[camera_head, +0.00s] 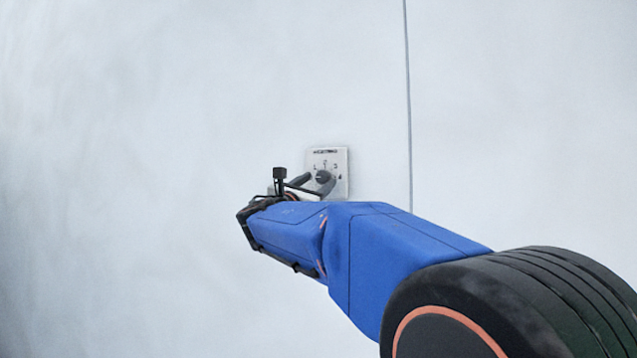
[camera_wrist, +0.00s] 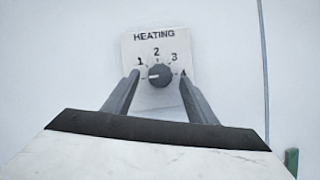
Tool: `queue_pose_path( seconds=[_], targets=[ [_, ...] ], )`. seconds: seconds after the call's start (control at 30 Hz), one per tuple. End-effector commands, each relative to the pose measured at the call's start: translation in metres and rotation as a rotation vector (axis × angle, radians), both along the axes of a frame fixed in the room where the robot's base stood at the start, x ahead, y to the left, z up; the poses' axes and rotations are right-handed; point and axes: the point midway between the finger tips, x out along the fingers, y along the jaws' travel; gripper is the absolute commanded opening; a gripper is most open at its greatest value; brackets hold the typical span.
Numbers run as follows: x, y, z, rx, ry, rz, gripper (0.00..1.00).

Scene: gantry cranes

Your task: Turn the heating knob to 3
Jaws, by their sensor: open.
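The heating panel (camera_wrist: 176,48) is a pale square plate on the wall, lettered HEATING, with 1, 2, 3 and a partly hidden 4 around its dial. The round dark grey knob (camera_wrist: 161,74) sits in its middle. A pale mark on the knob points left, below the 1. My gripper (camera_wrist: 159,80) is open, with one finger on each side of the knob and a gap to it on both sides. In the head view, the panel (camera_head: 335,158) and knob (camera_head: 324,176) show just beyond my gripper (camera_head: 316,184). I cannot tell how far the fingertips are from the panel.
The wall (camera_head: 180,90) around the panel is plain and pale, with free room on all sides. A thin grey vertical line (camera_head: 407,90) runs down the wall right of the panel. A small green thing (camera_wrist: 291,161) shows at the lower right in the wrist view.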

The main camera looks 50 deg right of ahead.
Motion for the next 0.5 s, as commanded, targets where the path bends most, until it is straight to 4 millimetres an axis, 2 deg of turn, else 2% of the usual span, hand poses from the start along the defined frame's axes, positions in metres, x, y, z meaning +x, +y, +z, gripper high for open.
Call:
queue_pose_path(
  seconds=[0.2, 0.47, 0.5],
  targets=[
    [0.0030, -0.0103, 0.0039, 0.000, 0.000, 0.000, 0.52],
    [0.0031, -0.0109, 0.0044, 0.000, 0.000, 0.000, 0.52],
    [0.0031, -0.0109, 0.0043, 0.000, 0.000, 0.000, 0.47]
  ],
)
